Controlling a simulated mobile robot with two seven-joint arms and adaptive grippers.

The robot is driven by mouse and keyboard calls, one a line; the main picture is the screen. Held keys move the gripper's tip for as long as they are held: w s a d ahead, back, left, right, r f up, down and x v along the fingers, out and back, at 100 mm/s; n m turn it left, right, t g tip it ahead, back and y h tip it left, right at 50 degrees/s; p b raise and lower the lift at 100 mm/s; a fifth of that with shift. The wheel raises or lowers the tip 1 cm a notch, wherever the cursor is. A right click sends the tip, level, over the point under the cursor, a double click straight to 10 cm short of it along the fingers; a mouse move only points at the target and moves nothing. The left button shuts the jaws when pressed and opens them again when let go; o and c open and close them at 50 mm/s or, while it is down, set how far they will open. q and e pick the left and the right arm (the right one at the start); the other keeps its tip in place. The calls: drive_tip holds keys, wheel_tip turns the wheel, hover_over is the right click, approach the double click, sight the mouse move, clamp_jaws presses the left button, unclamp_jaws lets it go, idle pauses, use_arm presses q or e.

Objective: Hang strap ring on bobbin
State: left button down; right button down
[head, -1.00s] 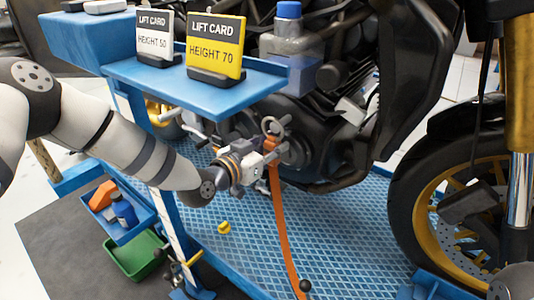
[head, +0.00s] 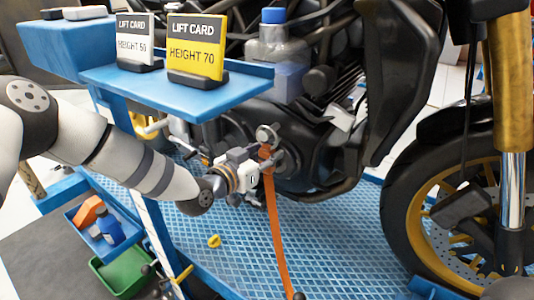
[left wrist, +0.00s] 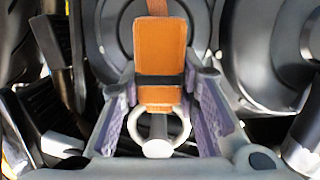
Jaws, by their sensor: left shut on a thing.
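My left gripper (head: 262,160) is beside the motorcycle's engine, shut on the upper end of an orange strap (head: 278,230). In the left wrist view its fingers (left wrist: 164,112) stand on either side of the orange strap end (left wrist: 160,55), which has a dark band. A pale grey strap ring (left wrist: 183,127) sticks out below that band. A short post with a round pale end (left wrist: 157,149) shows at the ring's opening and overlaps its lower edge; this may be the bobbin. I cannot tell whether the ring is around it. My right gripper is out of view.
A blue shelf (head: 165,90) with a grey card and a yellow card (head: 196,62) stands above my left forearm. The engine (head: 300,150) is close behind the gripper. The front wheel (head: 400,235) is at the right. A yellow piece (head: 214,241) lies on the blue grid platform (head: 340,250).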

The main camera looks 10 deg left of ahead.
use_arm(q)
drive_tip(key=shift+f, duration=0.15)
drive_tip(key=c, duration=1.2)
unclamp_jaws()
drive_tip(key=shift+o, duration=0.2)
